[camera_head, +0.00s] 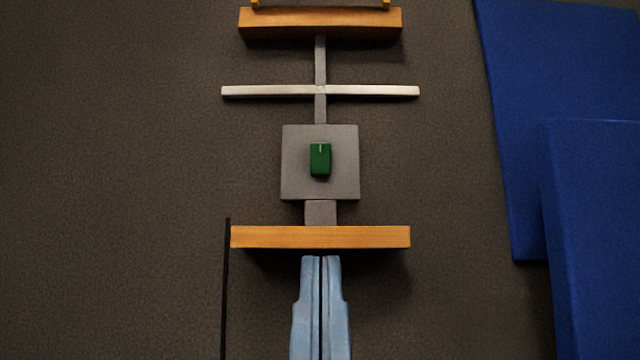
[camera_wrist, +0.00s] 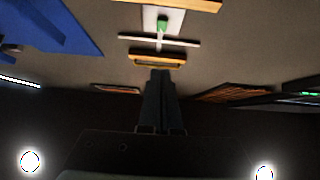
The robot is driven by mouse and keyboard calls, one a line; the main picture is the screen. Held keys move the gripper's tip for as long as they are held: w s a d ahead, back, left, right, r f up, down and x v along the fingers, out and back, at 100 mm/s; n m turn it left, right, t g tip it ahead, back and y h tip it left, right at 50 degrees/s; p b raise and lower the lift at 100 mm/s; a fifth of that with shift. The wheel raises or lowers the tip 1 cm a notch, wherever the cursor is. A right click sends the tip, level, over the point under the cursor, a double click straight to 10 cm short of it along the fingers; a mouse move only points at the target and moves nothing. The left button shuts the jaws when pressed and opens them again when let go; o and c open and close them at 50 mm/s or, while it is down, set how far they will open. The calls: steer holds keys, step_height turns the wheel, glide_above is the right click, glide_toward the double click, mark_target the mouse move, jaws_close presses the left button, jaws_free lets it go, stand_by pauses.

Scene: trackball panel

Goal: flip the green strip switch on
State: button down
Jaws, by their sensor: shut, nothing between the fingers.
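The green strip switch (camera_head: 320,159) is a small upright green block with a pale mark near its top, on a square grey plate (camera_head: 291,183). In the wrist view the green switch (camera_wrist: 162,24) shows small near the top, on its pale plate (camera_wrist: 177,19). My gripper (camera_head: 321,258) points up the picture with its two pale blue fingers together and nothing between them. Its tips are just below the lower wooden bar, apart from the switch. In the wrist view the dark fingers of my gripper (camera_wrist: 161,72) end near a wooden bar.
The lower wooden bar (camera_head: 320,237) lies between my fingertips and the switch plate in the picture. A grey crossbar (camera_head: 270,91) and an upper wooden bar (camera_head: 320,22) are above the plate. Blue panels (camera_head: 590,220) stand at right. Bare grey-brown surface lies either side of the plate.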

steer(key=r+p, duration=0.1)
steer(key=p, duration=0.1)
steer(key=g+p, duration=0.4)
steer(key=p, duration=2.3)
glide_toward(319, 147)
step_height(319, 147, down, 3)
steer(key=s, duration=0.2)
steer(key=s+r+g+p, duration=0.3)
steer(key=s+p, duration=0.3)
steer(key=p, duration=2)
steer(key=shift+r, duration=0.75)
steer(key=x, duration=0.7)
steer(key=p+x, duration=0.1)
steer(key=x, duration=0.6)
steer(key=shift+w+f, duration=0.1)
steer(key=shift+f, duration=0.15)
